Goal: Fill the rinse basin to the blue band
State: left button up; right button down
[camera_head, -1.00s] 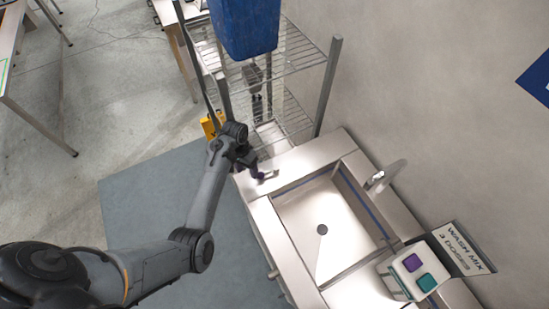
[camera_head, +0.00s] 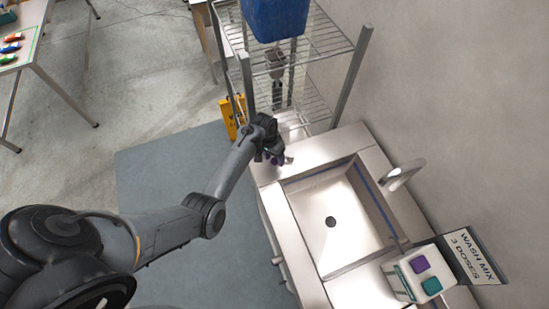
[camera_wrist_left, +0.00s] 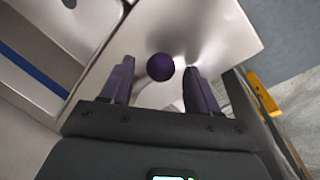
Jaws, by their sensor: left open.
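The rinse basin (camera_head: 312,205) is a steel sink let into the counter, with a dark drain hole in its floor. I see no water in it. A blue band (camera_head: 375,200) runs along its inner wall and also shows in the left wrist view (camera_wrist_left: 35,68). A curved steel tap (camera_head: 405,173) stands at the wall side. My left gripper (camera_head: 277,160) is over the counter's far end. In the left wrist view its purple fingers are open, with a round purple knob (camera_wrist_left: 160,67) between and a little beyond them; contact is unclear. My right gripper is not in view.
A white box (camera_head: 405,285) with purple and teal buttons stands at the counter's near end, beside a "WASH MIX" doses sign (camera_head: 474,256). A wire rack (camera_head: 325,40) holding a blue container (camera_head: 275,18) stands beyond the sink. A yellow object (camera_head: 233,115) is beside the rack.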

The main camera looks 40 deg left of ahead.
pick_arm(q)
jog(key=shift+f, duration=0.35)
grip_shut()
